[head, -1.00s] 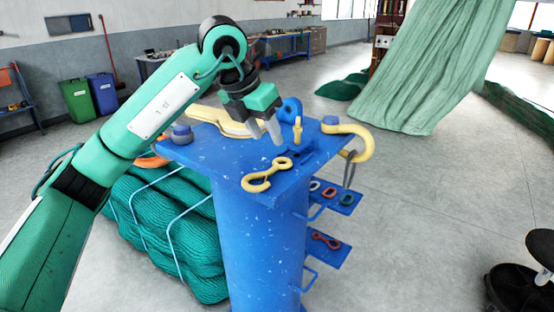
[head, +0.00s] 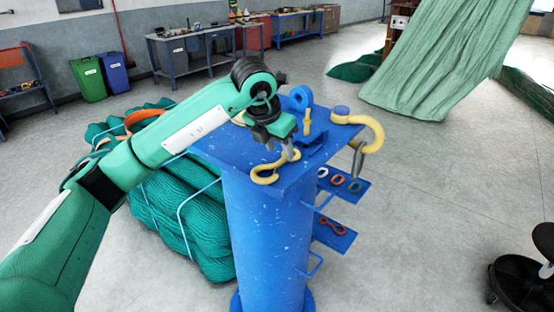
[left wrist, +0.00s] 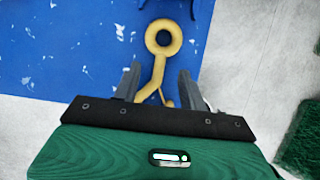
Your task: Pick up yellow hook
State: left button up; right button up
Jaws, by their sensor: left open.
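A yellow hook (head: 264,179) with a ring eye lies flat on the blue top of the stand (head: 240,150), near its front edge. My left gripper (head: 283,151) is open just above the hook and partly covers it in the head view. In the left wrist view, the hook (left wrist: 164,38) has its ring eye beyond the fingertips. Its shank runs back between the two open fingers of my left gripper (left wrist: 158,77), and its bent end is mostly hidden by the gripper body. My right gripper is not in view.
A larger yellow hook (head: 375,133) hangs over the stand's right corner. A blue lug (head: 301,97) and a small yellow upright piece (head: 307,122) stand behind. Side shelves hold small links (head: 337,181). A bundled green net (head: 190,215) lies left of the stand.

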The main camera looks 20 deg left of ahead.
pick_arm(q)
jog(key=shift+p+x, duration=0.3)
jog(key=shift+x, duration=0.8)
jog(key=shift+w+f, duration=0.2)
jog(key=shift+f, duration=0.1)
grip_shut()
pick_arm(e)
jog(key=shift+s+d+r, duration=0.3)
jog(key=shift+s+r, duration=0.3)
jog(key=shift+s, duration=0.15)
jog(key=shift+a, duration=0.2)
